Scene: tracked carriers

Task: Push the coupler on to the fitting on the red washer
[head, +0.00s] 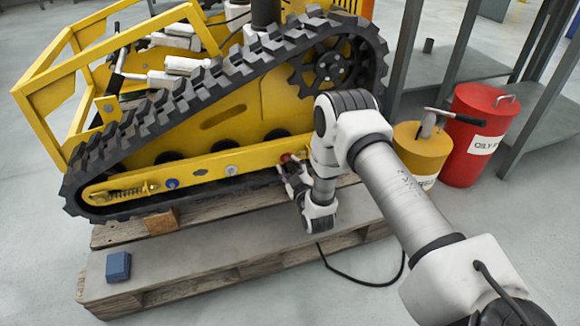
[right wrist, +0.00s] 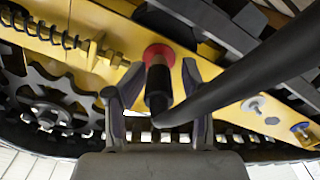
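The red washer (right wrist: 158,54) sits on the carrier's yellow side frame (right wrist: 228,82) in the right wrist view. The dark coupler (right wrist: 157,88) stands in front of the washer, and a thick black hose (right wrist: 245,80) runs from it to the upper right. How far the coupler sits on the fitting cannot be told. My right gripper (right wrist: 160,98) has its fingers apart on either side of the coupler, with gaps visible. In the head view my right gripper (head: 291,172) is at the carrier's lower side, beside the red washer (head: 287,157). My left gripper is not in view.
The black rubber track (head: 200,95) surrounds the yellow side frame. The carrier stands on a wooden pallet (head: 240,246) with a blue block (head: 118,266) at its left. A black hose (head: 365,282) lies on the floor. A yellow can (head: 422,150) and red bin (head: 478,135) stand right.

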